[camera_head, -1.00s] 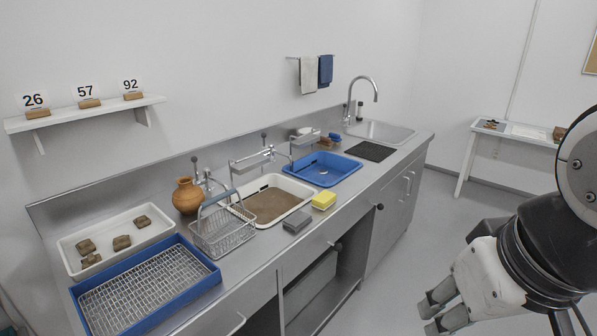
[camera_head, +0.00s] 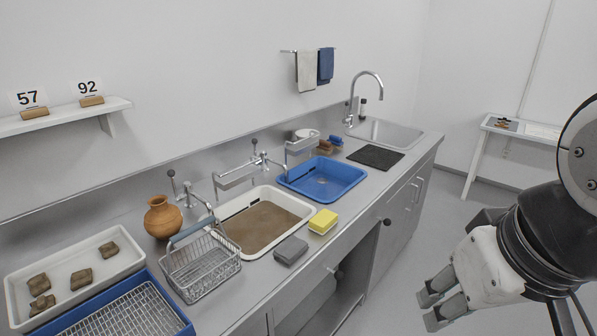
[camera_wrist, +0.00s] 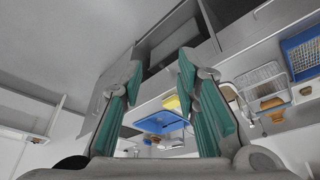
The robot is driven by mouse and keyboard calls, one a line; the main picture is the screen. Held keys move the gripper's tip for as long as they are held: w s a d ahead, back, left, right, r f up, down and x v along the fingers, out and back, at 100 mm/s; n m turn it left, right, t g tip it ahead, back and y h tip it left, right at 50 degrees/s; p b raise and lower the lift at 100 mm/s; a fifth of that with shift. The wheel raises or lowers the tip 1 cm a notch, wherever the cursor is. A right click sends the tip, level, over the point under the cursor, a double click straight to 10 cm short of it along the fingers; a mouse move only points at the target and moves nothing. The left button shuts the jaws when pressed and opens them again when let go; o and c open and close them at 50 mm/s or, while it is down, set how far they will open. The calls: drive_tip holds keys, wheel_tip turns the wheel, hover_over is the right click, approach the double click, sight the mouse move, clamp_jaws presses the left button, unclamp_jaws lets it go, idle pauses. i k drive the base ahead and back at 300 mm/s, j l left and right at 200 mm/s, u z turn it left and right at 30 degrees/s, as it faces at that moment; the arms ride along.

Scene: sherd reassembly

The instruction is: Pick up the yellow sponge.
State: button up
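The yellow sponge (camera_head: 323,222) lies on the steel counter near its front edge, to the right of the brown-filled basin. It also shows small between my fingers in the wrist view (camera_wrist: 172,103). My gripper (camera_head: 433,308) is at the lower right of the head view, out in front of the counter and well apart from the sponge. In the wrist view its two fingers (camera_wrist: 158,95) stand wide apart with nothing between them.
A grey sponge-like block (camera_head: 291,251) lies just left of the yellow sponge. Around it are a white basin (camera_head: 298,205) of brown contents, a blue tub (camera_head: 350,184), a wire basket (camera_head: 200,266) and a clay pot (camera_head: 163,218). Open floor lies before the counter.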

sight(323, 221)
drive_tip(key=i+j, duration=0.15)
drive_tip(key=i, duration=0.3)
drive_tip(key=i+j, duration=0.15)
drive_tip(key=i, duration=0.25)
